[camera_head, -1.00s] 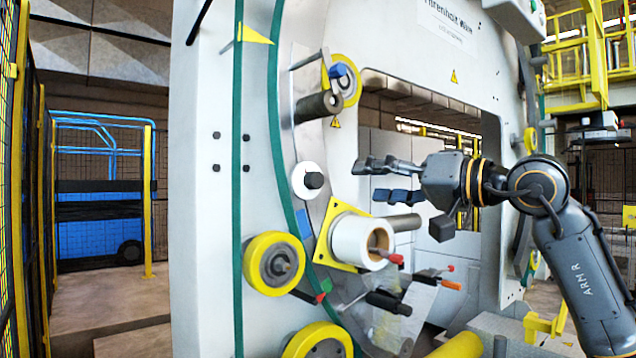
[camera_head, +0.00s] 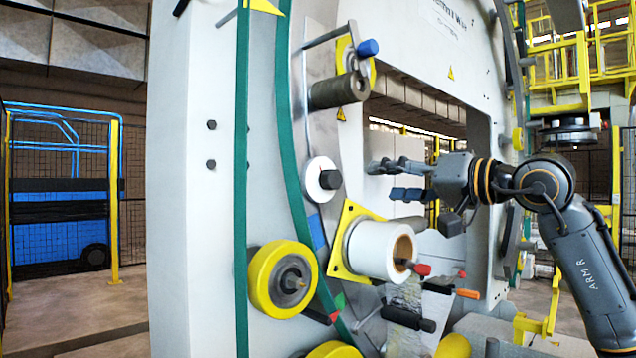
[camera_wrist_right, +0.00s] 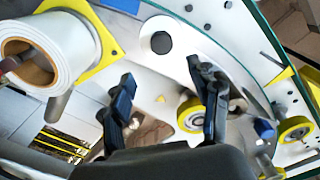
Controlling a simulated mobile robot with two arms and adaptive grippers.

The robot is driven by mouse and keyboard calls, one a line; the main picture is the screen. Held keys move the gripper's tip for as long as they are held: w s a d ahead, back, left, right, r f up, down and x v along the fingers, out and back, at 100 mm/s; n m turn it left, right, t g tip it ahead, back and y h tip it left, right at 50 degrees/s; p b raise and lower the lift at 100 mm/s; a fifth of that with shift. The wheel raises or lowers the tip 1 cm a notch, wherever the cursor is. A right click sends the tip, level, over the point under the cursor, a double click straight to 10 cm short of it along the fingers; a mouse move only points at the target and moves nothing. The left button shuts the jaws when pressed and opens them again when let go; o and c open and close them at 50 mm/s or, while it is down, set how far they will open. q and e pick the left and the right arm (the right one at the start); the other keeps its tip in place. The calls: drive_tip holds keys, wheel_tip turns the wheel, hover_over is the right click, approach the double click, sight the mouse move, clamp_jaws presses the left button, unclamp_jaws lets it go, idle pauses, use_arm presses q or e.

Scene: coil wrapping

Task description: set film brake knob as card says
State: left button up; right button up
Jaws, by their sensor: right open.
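A black knob (camera_head: 330,180) sits on a white round disc (camera_head: 315,172) on the machine's ring plate, in the middle of the head view. In the right wrist view the black knob (camera_wrist_right: 161,42) shows beyond the fingertips, between their lines. My right gripper (camera_head: 384,180) is open and empty, a short way right of the knob and apart from it. Its two blue-padded fingers are spread in the right wrist view (camera_wrist_right: 165,85). No card can be made out with certainty. Any marks around the knob are too small to read. My left gripper is not in view.
Below the knob is a white film roll (camera_head: 378,250) on a yellow plate (camera_head: 341,262). A grey roller (camera_head: 340,91) with a blue-tipped lever (camera_head: 367,47) sits above. A yellow wheel (camera_head: 262,280) is lower left. The ring's opening is behind my right gripper.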

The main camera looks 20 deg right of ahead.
drive_tip(key=p, duration=0.2)
approach(336, 180)
drive_tip(key=x, duration=0.3)
drive_tip(key=p+x, duration=0.2)
drive_tip(key=x, duration=0.4)
drive_tip(key=shift+w, duration=0.1)
drive_tip(key=shift+w+a, duration=0.15)
drive_tip(key=shift+w, duration=0.25)
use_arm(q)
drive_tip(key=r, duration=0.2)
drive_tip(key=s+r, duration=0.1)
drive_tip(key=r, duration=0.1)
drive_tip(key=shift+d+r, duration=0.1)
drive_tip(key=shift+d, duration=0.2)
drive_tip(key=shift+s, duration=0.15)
use_arm(e)
drive_tip(key=c, duration=1.2)
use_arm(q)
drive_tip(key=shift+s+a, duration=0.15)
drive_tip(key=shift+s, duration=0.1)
